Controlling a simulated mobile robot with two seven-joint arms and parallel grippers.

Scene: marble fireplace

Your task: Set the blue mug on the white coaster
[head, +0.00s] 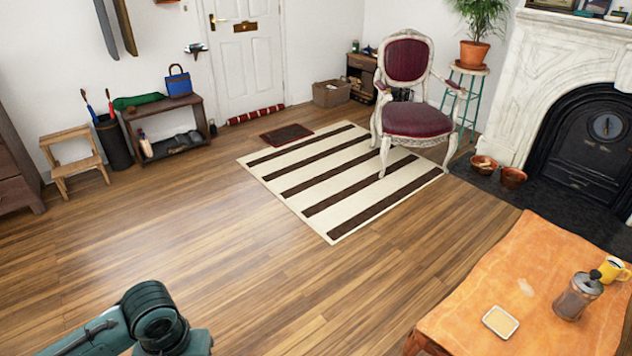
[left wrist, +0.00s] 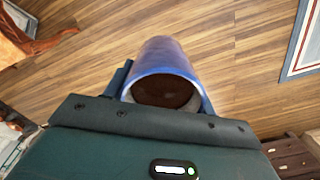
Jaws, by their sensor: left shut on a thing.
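The blue mug (left wrist: 163,58) is in my left gripper (left wrist: 165,88), seen in the left wrist view. The gripper's fingers lie on either side of the mug, and its dark brown inside faces the camera. Wooden floor shows behind the mug. In the head view only part of my left arm shows at the bottom left; the gripper and mug are out of that frame. A small square with a white rim and pale yellow middle (head: 500,321), which looks like the white coaster, lies on the orange-covered table (head: 470,312) at the bottom right. My right gripper is in neither view.
A brown-tinted jar with a grey lid (head: 577,297) stands right of the white-rimmed square, with a yellow mug (head: 613,268) behind it. A striped rug (head: 340,180) and armchair (head: 415,117) are farther back. The wooden floor (head: 200,240) left of the table is clear.

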